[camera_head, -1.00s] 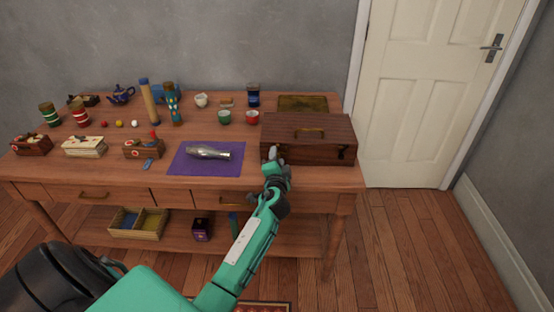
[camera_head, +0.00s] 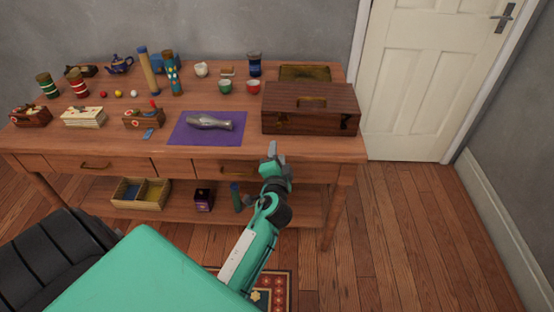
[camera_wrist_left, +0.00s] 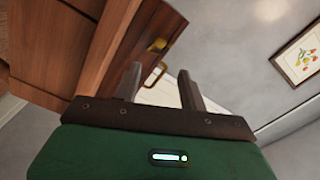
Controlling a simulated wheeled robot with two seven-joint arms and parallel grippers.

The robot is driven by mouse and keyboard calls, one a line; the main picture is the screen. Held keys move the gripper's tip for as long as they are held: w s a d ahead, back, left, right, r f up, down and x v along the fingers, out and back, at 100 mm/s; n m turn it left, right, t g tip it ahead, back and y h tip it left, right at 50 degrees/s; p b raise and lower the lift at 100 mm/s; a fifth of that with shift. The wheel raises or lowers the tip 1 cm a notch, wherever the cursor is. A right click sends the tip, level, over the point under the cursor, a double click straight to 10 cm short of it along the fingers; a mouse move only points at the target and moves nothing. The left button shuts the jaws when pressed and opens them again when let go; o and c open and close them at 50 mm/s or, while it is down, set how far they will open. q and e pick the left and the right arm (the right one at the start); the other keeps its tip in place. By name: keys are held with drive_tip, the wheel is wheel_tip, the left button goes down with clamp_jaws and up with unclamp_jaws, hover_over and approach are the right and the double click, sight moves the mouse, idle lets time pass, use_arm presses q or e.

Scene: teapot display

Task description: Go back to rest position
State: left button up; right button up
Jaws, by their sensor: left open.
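My left gripper (camera_head: 272,151) is in front of the table's front edge, just below and left of the wooden box (camera_head: 310,112). It is apart from the box. In the left wrist view its two fingers (camera_wrist_left: 160,82) stand apart with nothing between them. The wooden box is closed, with a handle on its lid, and it also shows in the left wrist view (camera_wrist_left: 113,40). My right gripper is not in view.
Bare floor (camera_head: 400,230) lies to the right, before a white door (camera_head: 420,80).

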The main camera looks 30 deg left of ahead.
use_arm(q)
drive_tip(key=shift+s+d, duration=0.35)
drive_tip(key=shift+s, duration=0.25)
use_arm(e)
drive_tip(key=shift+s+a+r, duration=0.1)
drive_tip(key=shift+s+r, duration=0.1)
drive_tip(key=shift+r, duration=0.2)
